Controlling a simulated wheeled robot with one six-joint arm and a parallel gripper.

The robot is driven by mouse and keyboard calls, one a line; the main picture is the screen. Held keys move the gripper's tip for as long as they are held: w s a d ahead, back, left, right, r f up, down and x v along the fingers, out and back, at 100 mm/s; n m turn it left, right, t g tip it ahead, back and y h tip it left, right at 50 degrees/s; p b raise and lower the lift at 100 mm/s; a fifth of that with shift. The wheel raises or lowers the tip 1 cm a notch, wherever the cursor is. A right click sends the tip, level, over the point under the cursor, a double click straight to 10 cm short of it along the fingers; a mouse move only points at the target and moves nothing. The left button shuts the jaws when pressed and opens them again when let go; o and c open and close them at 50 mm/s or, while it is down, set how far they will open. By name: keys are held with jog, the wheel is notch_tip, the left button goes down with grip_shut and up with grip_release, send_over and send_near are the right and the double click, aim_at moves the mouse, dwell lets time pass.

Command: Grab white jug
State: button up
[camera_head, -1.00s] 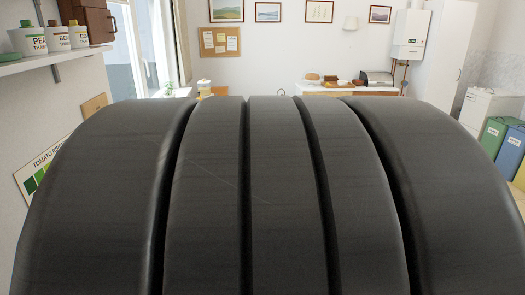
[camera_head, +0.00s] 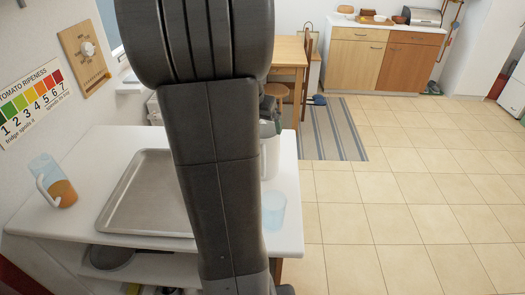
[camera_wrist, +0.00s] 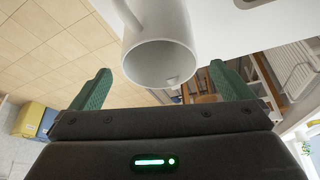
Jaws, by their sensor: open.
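The white jug (camera_head: 271,158) stands near the right side of the white table, partly hidden behind my arm in the head view. In the wrist view the jug (camera_wrist: 160,30) fills the top middle, with its open rim facing the camera and its handle at the upper left. My gripper (camera_wrist: 160,78) is open, its green-padded fingers apart on the left and right of the rim. No contact shows, and how deep the jug lies between the fingers cannot be told. In the head view my gripper is mostly hidden behind my arm.
A metal tray (camera_head: 128,222) lies on the white table (camera_head: 100,146), left of my arm. A translucent cup (camera_head: 273,211) stands near the jug at the right edge. A pitcher with orange content (camera_head: 62,192) is at the left. Tiled floor at the right is clear.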

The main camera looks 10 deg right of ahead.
jog(key=p+x, duration=0.1)
jog(key=x, duration=0.5)
jog(key=shift+w+d, duration=0.3)
jog(key=shift+w, duration=0.05)
jog(key=c, duration=1.3)
jog(key=shift+c, duration=0.2)
jog(key=shift+r, duration=0.1)
